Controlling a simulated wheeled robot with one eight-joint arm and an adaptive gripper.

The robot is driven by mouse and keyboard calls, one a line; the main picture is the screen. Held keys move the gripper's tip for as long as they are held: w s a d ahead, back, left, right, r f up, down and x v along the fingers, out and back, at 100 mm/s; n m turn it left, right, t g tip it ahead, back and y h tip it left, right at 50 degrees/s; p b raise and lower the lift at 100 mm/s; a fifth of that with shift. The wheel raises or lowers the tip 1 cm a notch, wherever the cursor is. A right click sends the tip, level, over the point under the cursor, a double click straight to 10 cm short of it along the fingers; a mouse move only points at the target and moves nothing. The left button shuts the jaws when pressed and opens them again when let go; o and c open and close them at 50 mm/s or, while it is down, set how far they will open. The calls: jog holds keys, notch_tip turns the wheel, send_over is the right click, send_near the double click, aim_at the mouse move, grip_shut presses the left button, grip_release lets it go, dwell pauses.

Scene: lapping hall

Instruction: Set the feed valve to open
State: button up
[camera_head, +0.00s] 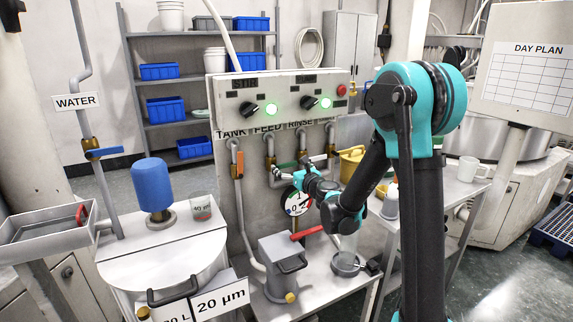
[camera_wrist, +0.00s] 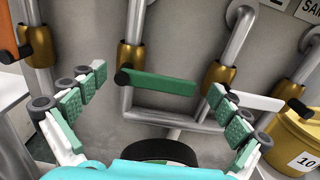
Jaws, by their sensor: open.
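The feed valve has a green lever (camera_wrist: 160,83) on a brass body (camera_wrist: 130,55) below the FEED label (camera_head: 266,128). The lever lies about level, across its upright pipe, and points right from its pivot in the wrist view. In the head view the lever (camera_head: 288,164) is partly hidden by my gripper (camera_head: 292,178). My gripper is open and empty, facing the pipes. In the wrist view its padded fingers spread to either side of the green lever, and my gripper (camera_wrist: 157,88) shows no clear contact with it.
An orange lever (camera_wrist: 7,42) is at left and a white lever (camera_wrist: 255,98) close at right, near the right finger. A round gauge (camera_head: 297,202) hangs below the pipes. A yellow container (camera_wrist: 292,140) stands at right. A grey box (camera_head: 285,262) sits on the bench below.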

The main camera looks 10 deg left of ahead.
jog(key=shift+x, duration=1.1)
jog(key=c, duration=1.7)
